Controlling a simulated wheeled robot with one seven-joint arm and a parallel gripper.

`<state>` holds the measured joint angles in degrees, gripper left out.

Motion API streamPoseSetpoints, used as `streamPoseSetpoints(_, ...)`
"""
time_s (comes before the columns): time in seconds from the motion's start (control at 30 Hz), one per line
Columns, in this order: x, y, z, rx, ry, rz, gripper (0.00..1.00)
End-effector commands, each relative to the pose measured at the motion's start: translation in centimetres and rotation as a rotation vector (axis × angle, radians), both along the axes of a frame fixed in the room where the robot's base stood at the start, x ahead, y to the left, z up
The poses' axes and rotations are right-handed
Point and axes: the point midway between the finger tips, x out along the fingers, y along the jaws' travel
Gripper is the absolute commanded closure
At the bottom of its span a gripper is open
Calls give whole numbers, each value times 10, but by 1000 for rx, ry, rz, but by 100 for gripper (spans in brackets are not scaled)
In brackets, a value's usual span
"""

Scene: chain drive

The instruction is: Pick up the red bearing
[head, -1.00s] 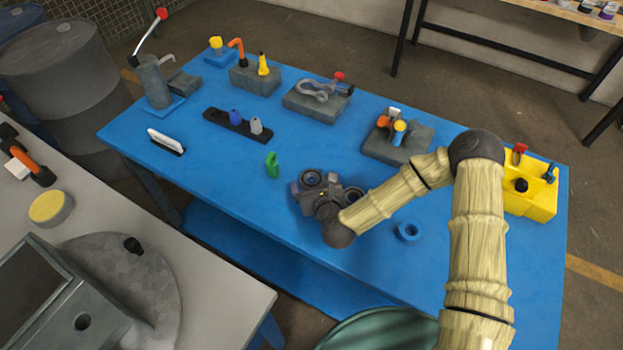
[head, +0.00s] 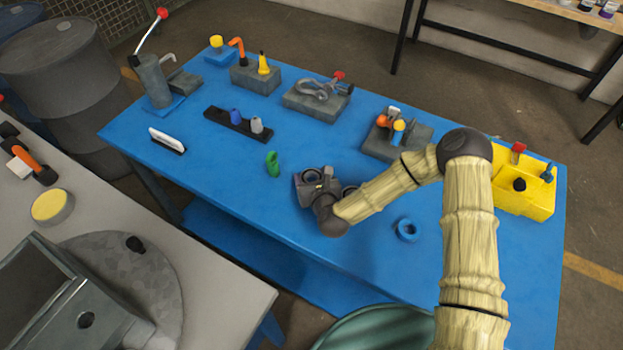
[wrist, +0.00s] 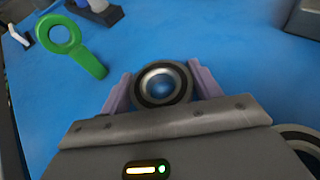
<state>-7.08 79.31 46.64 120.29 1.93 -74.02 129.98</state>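No red bearing shows in these frames. In the wrist view a dark ring-shaped bearing (wrist: 162,84) with a silvery inner ring sits between the two pale purple fingers of my gripper (wrist: 163,88). The fingers stand apart, one on each side and very close to it. I cannot tell whether they press on it. In the head view my gripper (head: 314,185) is low over the blue table and hides this bearing. A second dark ring (head: 348,190) is partly visible just right of the gripper, and its edge shows in the wrist view (wrist: 300,140).
A green ring-ended piece (head: 273,163) lies left of my gripper. A blue ring (head: 407,229) lies to the right on the blue table (head: 220,180). A black holder (head: 226,123) and grey blocks (head: 315,98) stand farther back. A yellow box (head: 525,200) is at the right.

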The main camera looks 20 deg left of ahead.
Motion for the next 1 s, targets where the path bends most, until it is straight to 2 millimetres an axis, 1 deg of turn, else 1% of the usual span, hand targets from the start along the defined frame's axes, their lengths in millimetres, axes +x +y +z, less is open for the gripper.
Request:
streamPoseSetpoints(0.03,0,0,0,0,0,1,51)
streamPoseSetpoints(0.13,0,0,0,0,0,1,70)
streamPoseSetpoints(0.37,0,0,1,2,-1,1,70)
streamPoseSetpoints(0.47,1,0,6,1,-2,0,70)
streamPoseSetpoints(0.57,1,1,18,3,-3,1,70)
streamPoseSetpoints(0.67,1,0,35,4,-5,0,70)
streamPoseSetpoints(0.8,1,0,64,4,-6,0,70)
streamPoseSetpoints(0.9,0,0,81,3,-4,1,70)
streamPoseSetpoints(1.0,1,0,94,2,-4,-1,70)
